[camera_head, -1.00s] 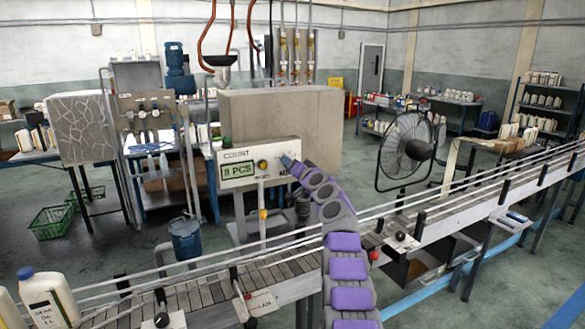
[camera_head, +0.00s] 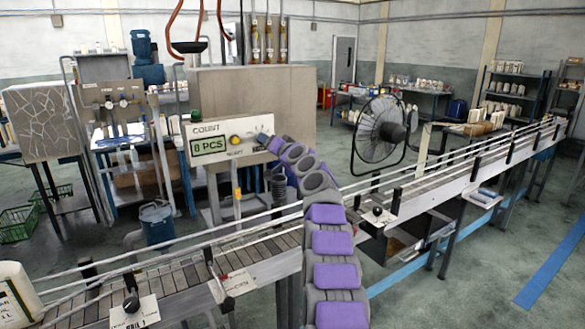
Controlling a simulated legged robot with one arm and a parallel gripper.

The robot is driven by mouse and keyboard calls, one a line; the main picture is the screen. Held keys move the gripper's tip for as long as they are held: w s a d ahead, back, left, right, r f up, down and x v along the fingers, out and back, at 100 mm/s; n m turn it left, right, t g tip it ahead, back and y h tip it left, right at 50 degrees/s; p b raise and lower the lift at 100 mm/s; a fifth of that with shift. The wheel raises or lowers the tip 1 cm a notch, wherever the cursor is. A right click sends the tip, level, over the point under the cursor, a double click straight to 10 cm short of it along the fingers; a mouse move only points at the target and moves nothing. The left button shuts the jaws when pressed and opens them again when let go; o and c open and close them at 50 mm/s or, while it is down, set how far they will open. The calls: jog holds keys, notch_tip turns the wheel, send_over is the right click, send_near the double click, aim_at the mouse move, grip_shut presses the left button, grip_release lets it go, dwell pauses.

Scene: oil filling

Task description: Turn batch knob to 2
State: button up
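The white control panel (camera_head: 211,129) is labelled COUNT. Its green display (camera_head: 209,146) seems to read 0 PCS, though the digit is small. A small grey knob (camera_head: 262,136) shows at the panel's right side, beside a yellow button (camera_head: 235,140). Its setting is too small to read. My gripper (camera_head: 270,141) is at the end of my grey and purple arm, right at the panel's right side by the knob. I cannot tell whether it touches the knob, or whether its fingers are open or shut.
A conveyor (camera_head: 240,262) with rails crosses in front of the panel, and my arm reaches over it. A white bottle (camera_head: 18,295) stands on its left end. A large grey box (camera_head: 255,95) is behind the panel. A black fan (camera_head: 380,130) stands to the right.

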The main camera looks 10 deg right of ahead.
jog(key=b+v, duration=0.2)
jog(key=v, duration=1.2)
dwell(0.7)
jog(key=shift+r, duration=0.1)
